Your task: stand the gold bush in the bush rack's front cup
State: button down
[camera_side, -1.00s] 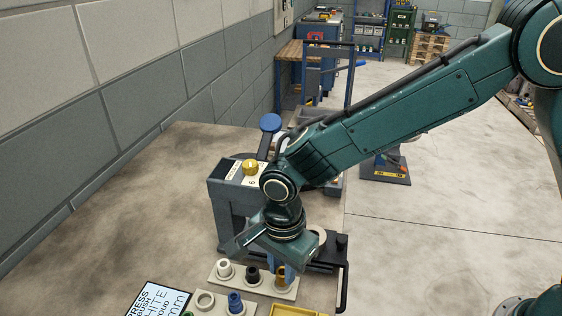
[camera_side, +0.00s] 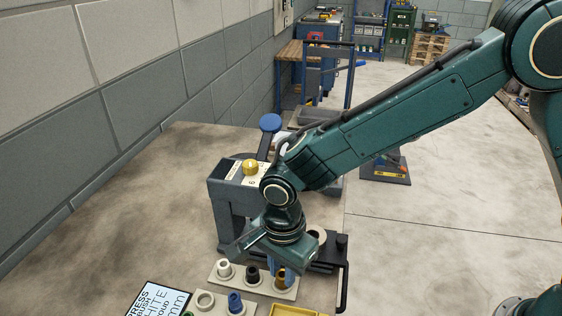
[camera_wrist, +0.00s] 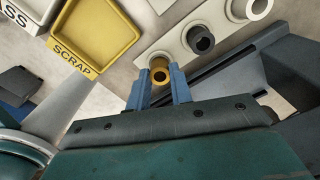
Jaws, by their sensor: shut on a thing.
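The gold bush (camera_wrist: 160,76) is between the two blue fingers of my gripper (camera_wrist: 159,89), which is shut on it. The gold bush also shows in the side view (camera_side: 281,281), partly hidden by the fingers. It is at the end cup of a cream rack (camera_side: 235,283), in line with a white bush (camera_side: 224,271) and a black bush (camera_side: 253,275). The bush looks upright. A pale rim shows around its far side in the wrist view. I cannot tell whether it is fully seated in the cup.
A grey press with a yellow knob (camera_side: 250,167) stands behind the rack. A second cream holder with an open ring (camera_side: 205,300) and a blue bush (camera_side: 235,301) is in front. A yellow scrap tray (camera_wrist: 98,29) is beside the rack. A display panel (camera_side: 158,300) lies at front left.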

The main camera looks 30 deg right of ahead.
jog(key=shift+f, duration=0.25)
dwell(0.3)
jog(key=c, duration=1.2)
grip_release()
jog(key=shift+o, duration=0.6)
jog(key=o, duration=0.3)
jog(key=shift+r, duration=0.15)
jog(key=shift+r, duration=3.65)
